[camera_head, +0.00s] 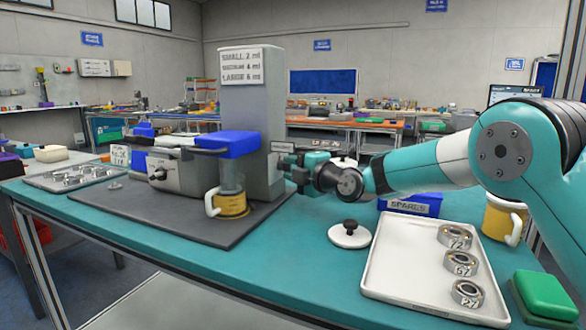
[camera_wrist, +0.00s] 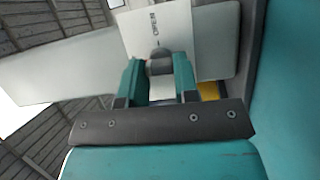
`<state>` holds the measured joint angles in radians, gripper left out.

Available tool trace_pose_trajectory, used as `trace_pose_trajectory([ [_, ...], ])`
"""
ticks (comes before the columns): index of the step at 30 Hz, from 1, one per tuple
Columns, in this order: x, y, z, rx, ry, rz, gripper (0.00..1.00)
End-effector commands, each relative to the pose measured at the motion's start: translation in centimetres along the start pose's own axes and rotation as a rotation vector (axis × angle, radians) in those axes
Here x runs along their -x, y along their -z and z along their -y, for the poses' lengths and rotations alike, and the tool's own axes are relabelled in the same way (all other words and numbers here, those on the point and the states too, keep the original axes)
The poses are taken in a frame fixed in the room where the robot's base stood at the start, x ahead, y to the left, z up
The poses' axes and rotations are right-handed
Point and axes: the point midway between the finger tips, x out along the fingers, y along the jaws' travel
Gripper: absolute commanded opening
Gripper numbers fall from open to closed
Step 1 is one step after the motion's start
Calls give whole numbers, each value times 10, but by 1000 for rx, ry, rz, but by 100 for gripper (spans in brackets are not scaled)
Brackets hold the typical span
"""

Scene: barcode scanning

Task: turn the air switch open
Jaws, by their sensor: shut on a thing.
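The air switch is a dark round knob (camera_wrist: 160,62) on a pale plate (camera_wrist: 155,25) marked "OPEN", seen in the wrist view. My gripper (camera_wrist: 160,78) has one teal finger on each side of the knob and is shut on it. In the head view my gripper (camera_head: 292,166) reaches left to the right side of the grey column (camera_head: 250,110). The knob is hidden there behind the fingers. A small pointer mark on the plate lies just above the knob, but the switch's exact angle cannot be told.
A grey machine (camera_head: 180,170) with a blue tray part (camera_head: 228,143) and a yellow cup (camera_head: 232,204) stands left of the column. A white tray (camera_head: 395,275) with rings, a white lid (camera_head: 349,235), a blue spares bin (camera_head: 410,205), a yellow mug (camera_head: 502,222) and a green block (camera_head: 543,294) lie right.

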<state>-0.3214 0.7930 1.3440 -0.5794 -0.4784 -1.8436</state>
Motion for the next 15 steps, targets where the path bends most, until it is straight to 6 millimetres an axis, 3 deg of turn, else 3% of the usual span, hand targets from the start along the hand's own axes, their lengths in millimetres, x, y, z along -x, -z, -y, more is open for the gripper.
trace_pose_trajectory([
  [15, 0, -1, -4, -337, 142, 0, 5],
])
